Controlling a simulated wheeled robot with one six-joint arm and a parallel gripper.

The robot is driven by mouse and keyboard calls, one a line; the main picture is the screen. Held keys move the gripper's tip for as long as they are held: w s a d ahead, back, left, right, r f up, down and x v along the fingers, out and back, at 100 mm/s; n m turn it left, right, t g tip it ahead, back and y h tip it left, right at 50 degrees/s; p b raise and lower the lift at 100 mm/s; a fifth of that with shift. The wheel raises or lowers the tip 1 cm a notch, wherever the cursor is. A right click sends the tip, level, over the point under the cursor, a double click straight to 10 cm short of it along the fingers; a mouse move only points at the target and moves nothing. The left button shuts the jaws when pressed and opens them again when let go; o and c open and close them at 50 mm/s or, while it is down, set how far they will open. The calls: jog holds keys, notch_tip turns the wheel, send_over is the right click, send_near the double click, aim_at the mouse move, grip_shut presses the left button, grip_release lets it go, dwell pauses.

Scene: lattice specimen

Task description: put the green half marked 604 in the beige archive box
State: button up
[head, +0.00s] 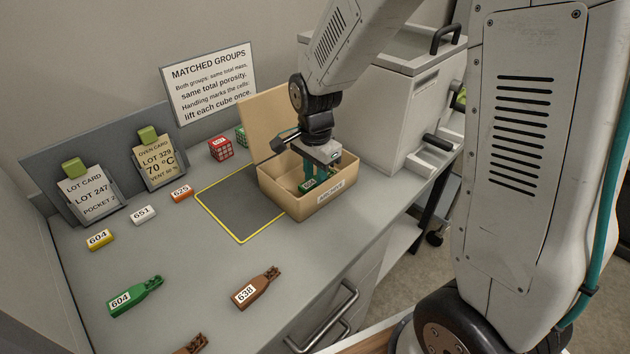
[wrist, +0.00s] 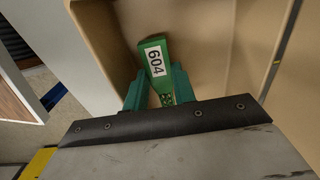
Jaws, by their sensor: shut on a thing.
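My gripper (head: 318,178) reaches down inside the open beige archive box (head: 325,203), labelled ARCHIVE, its lid raised at the back. The wrist view shows my gripper's teal fingers (wrist: 159,92) shut on a green half marked 604 (wrist: 154,58). The box's cardboard walls (wrist: 98,38) surround it there. In the head view the held green half (head: 308,185) is low in the box, partly hidden by the fingers. I cannot tell whether it touches the box floor. Another green half marked 604 (head: 134,297) lies on the bench at front left.
A brown half marked 638 (head: 255,288) lies at front centre, with another brown piece at the bottom edge. Yellow 604 (head: 99,239), white 651 (head: 143,215) and orange 625 (head: 181,194) blocks line the left. A yellow-edged grey area (head: 238,208) beside the box is clear.

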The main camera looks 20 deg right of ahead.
aim_at(315, 181)
jog(key=shift+f, duration=1)
jog(key=o, duration=0.6)
jog(key=shift+f, duration=0.15)
jog(key=shift+o, duration=0.2)
notch_tip(315, 181, up, 12)
jog(key=r, duration=0.1)
jog(key=s+d+r+n, duration=0.1)
jog(key=s+r+n, duration=0.2)
jog(key=s+n, duration=0.4)
jog(key=s+d+r+n+t, duration=0.1)
jog(key=s+r+n, duration=0.3)
jog(key=s, duration=1.3)
jog(key=d+n, duration=0.1)
jog(key=n, duration=0.2)
jog(key=shift+s+d, duration=0.2)
jog(key=shift+d, duration=0.05)
